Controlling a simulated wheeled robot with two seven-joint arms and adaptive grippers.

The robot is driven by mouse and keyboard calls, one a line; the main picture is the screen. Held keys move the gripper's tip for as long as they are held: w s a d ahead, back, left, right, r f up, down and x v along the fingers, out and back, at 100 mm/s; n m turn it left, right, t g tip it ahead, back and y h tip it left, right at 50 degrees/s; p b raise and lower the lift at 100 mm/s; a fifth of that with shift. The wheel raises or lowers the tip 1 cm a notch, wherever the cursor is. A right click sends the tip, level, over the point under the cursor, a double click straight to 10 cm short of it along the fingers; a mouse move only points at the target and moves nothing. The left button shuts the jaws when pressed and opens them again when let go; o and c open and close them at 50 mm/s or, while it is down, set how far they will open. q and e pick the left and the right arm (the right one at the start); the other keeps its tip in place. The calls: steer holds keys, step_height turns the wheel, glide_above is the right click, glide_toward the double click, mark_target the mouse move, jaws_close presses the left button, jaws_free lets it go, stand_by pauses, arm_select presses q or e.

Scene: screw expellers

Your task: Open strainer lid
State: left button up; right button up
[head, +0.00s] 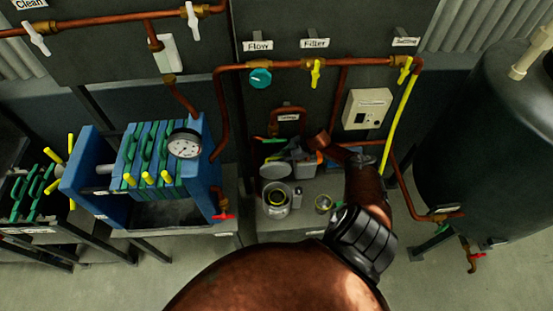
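I cannot tell for sure which part is the strainer lid. My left gripper is not in view.
An open pot (266,209), a grey disc (276,169) and a small cup (323,203) are on the bench beside my arm. A blue filter press (208,165) with a gauge stands left. A dark tank (480,150) stands right. A yellow tube (398,120) hangs close to my gripper.

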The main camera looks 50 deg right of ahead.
steer(key=shift+r, duration=0.1)
steer(key=v, duration=1.1)
steer(key=shift+s+d+r, duration=0.2)
steer(key=shift+s+d, duration=0.05)
steer(key=shift+s, duration=0.05)
